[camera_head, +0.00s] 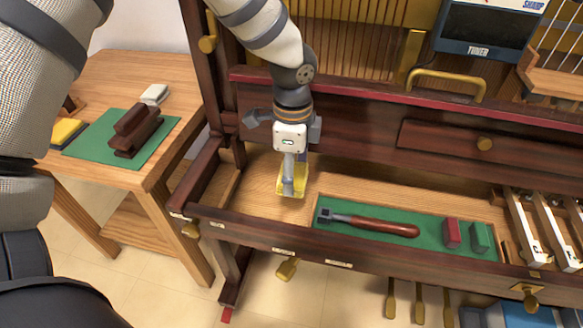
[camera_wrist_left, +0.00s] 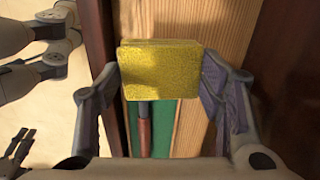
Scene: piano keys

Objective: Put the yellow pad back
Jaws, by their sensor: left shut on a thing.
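The yellow pad (camera_head: 291,187) is a small block held upright in my left gripper (camera_head: 293,180), low over the bare wooden left part of the piano's tray. In the left wrist view the yellow pad (camera_wrist_left: 165,75) sits between the two fingers of my left gripper (camera_wrist_left: 168,85), shut on its sides. I cannot tell whether its lower edge touches the wood. A green felt (camera_head: 350,243) lies to its right in the tray, with a wooden-handled tool (camera_head: 385,226), a red pad (camera_head: 452,233) and a green pad (camera_head: 481,237).
A wooden side table (camera_head: 112,75) at left carries a green mat (camera_head: 96,140) with a dark brown block (camera_head: 135,132), a yellow block (camera_head: 65,132) and a pale block (camera_head: 154,94). The tray's front rail (camera_head: 345,262) and the white keys (camera_head: 522,228) at right bound the space.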

